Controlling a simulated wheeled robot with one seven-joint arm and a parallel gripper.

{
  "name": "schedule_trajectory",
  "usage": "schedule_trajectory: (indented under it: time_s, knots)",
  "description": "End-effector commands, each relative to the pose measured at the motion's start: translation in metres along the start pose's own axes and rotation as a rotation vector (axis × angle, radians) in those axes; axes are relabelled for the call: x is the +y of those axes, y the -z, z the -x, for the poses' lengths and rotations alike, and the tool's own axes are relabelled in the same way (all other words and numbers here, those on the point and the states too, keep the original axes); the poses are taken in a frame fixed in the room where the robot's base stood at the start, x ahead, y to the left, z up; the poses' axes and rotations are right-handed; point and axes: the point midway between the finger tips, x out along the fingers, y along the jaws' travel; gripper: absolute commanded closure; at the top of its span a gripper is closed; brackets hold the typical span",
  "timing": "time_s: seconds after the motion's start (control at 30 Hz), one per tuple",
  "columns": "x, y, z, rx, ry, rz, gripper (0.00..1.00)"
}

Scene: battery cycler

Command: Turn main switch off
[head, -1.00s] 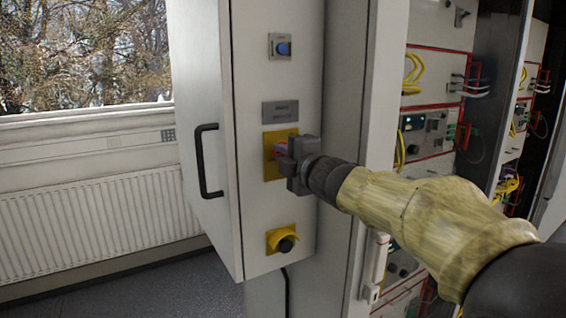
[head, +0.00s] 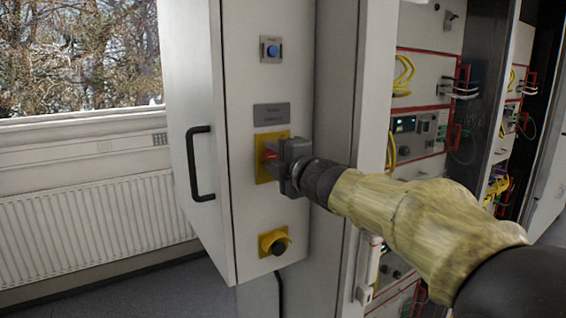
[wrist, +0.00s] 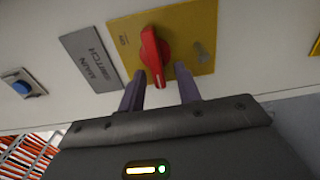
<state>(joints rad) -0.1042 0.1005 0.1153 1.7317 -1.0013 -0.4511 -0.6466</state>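The main switch is a red rotary handle (wrist: 154,57) on a yellow plate (wrist: 196,30) beside a grey "MAIN SWITCH" label (wrist: 90,57) in the wrist view. In the head view the yellow plate (head: 264,172) is on the cabinet's narrow front panel, with a bit of the red handle (head: 271,156) showing. My gripper (wrist: 160,88) is open. Its two fingers stand on either side of the handle's near end, with gaps visible. In the head view my gripper (head: 270,157) is at the plate and covers part of the switch.
A blue button (head: 272,50) is above the switch and a black knob on a yellow mount (head: 275,243) below it. A black door handle (head: 200,163) is on the cabinet's left side. Racks with yellow cables (head: 403,76) stand to the right.

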Motion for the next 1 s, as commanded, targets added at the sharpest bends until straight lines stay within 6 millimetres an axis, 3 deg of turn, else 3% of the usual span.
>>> schedule_trajectory:
  time_s: [0.27,0.8,1.0]
  knots:
    - [0.000,-0.001,0.030,-0.003,-0.002,0.001,0.66]
    - [0.000,0.000,0.136,-0.003,-0.001,0.002,0.66]
    - [0.000,0.000,0.166,0.000,-0.001,0.002,0.66]
